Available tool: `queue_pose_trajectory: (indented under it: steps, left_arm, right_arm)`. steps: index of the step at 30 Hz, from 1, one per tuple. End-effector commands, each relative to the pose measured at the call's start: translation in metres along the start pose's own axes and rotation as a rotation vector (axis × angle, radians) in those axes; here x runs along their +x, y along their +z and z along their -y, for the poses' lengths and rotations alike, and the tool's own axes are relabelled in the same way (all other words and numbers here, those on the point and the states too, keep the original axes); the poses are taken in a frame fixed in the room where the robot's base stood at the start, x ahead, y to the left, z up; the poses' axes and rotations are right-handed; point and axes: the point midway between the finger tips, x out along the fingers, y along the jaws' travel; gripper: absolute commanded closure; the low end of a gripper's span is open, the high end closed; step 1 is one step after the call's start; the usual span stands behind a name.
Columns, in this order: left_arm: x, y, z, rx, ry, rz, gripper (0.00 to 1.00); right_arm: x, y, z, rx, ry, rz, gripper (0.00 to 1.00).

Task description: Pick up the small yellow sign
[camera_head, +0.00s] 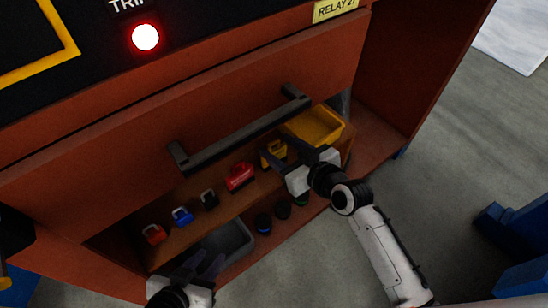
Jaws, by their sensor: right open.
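A small yellow piece with dark marks (274,148) stands on the wooden shelf below the long grey handle; I take it for the small yellow sign, though its writing is too small to read. My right gripper (286,148) is open, with its dark fingers reaching to this piece and toward the yellow bin (325,122). One finger partly covers the piece, and I cannot tell whether they touch. My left gripper (206,264) is at the bottom of the view, its fingers apart and empty, over the grey bin (244,238).
Red (153,235), blue (182,216) and black (209,200) padlocks and a larger red piece (240,177) line the shelf. Several dark round items sit in front. The grey handle (235,133) runs above the shelf. A yellow RELAY label (335,9) is higher up.

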Motion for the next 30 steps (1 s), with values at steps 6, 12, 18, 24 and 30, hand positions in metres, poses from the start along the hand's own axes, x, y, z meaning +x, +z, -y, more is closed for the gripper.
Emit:
queue_pose_trajectory:
  steps: [6, 12, 18, 24, 30]
  left_arm:
    - [0.004, -0.004, 0.0, 0.0, 0.001, -0.013, 0.69]
    - [0.01, 0.0, 0.001, -0.002, 0.002, -0.015, 0.69]
    - [0.013, 0.004, 0.001, -0.005, 0.004, -0.014, 0.69]
    - [0.011, 0.008, 0.0, -0.004, 0.005, -0.007, 0.69]
    - [0.009, 0.011, 0.001, -0.002, 0.005, 0.0, 0.69]
  right_arm:
    - [0.021, 0.001, 0.0, 0.001, 0.001, 0.0, 0.5]
    - [0.046, 0.006, -0.002, 0.004, 0.001, 0.0, 0.5]
    - [0.07, 0.006, -0.003, 0.004, 0.002, -0.001, 0.5]
    - [0.072, 0.005, -0.003, 0.002, 0.002, 0.0, 0.5]
    - [0.072, 0.006, -0.003, 0.002, 0.002, 0.001, 0.69]
